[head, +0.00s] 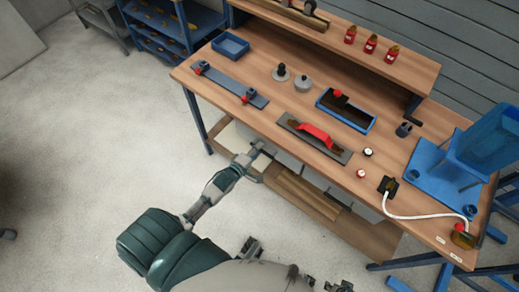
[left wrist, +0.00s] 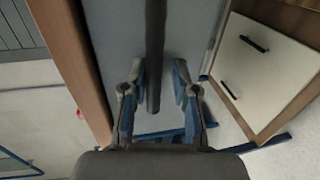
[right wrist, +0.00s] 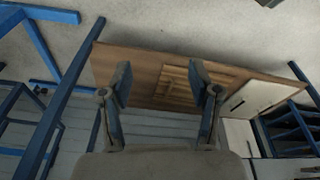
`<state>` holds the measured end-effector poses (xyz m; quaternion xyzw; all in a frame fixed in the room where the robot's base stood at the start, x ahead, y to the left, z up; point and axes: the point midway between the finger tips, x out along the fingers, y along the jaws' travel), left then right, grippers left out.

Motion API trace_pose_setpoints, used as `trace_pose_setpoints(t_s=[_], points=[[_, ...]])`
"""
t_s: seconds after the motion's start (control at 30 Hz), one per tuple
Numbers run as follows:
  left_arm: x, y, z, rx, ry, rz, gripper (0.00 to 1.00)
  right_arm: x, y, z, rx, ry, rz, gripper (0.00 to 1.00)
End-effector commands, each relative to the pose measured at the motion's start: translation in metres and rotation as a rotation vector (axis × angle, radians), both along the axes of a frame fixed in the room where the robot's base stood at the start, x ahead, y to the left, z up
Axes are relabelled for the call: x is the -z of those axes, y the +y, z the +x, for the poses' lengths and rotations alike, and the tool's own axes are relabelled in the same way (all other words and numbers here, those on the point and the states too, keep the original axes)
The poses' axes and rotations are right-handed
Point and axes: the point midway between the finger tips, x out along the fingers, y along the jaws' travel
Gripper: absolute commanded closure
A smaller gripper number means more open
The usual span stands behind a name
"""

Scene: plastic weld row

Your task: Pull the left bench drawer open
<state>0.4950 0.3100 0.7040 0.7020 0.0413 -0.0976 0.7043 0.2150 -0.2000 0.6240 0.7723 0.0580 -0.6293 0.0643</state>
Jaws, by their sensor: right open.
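The left bench drawer shows in the left wrist view as a grey front panel (left wrist: 205,35) beside the wooden bench edge. In the head view its front (head: 285,159) is partly hidden by my left gripper and appears flush under the bench top. Its dark bar handle (left wrist: 155,55) runs between the two fingers of my left gripper (left wrist: 158,85). Those fingers are open, with a gap visible on each side of the bar. In the head view my left gripper (head: 260,149) is at the bench front. My right gripper (right wrist: 165,85) is open and empty, away from the bench.
A pale cabinet (left wrist: 255,65) with dark handles stands on the lower shelf. The wooden bench top (head: 225,100) holds a blue tray (head: 230,45), a red-handled tool (head: 316,134) and a blue machine (head: 480,155).

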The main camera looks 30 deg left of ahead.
Motion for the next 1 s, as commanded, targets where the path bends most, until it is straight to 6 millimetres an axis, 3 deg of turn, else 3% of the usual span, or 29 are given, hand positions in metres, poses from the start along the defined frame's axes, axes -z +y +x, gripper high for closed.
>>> trace_pose_setpoints(t_s=[0.27, 0.37, 0.4, 0.73, 1.0], points=[[-0.003, -0.01, 0.001, -0.001, 0.001, 0.009, 0.73, 0.001, -0.005, 0.0, -0.001, 0.001, -0.001, 0.38], [-0.003, -0.008, 0.001, -0.001, 0.002, 0.006, 0.98, 0.001, -0.005, 0.0, 0.0, 0.001, -0.001, 0.38], [-0.002, -0.007, 0.001, 0.0, 0.001, 0.005, 1.0, 0.001, -0.005, 0.0, 0.0, 0.001, -0.002, 0.38], [-0.001, 0.0, -0.002, -0.002, 0.0, 0.0, 1.0, -0.002, -0.005, 0.001, -0.002, -0.005, -0.001, 0.38], [-0.004, 0.004, -0.033, -0.007, 0.005, 0.005, 1.0, 0.05, -0.001, 0.003, -0.004, 0.016, 0.0, 0.38]])
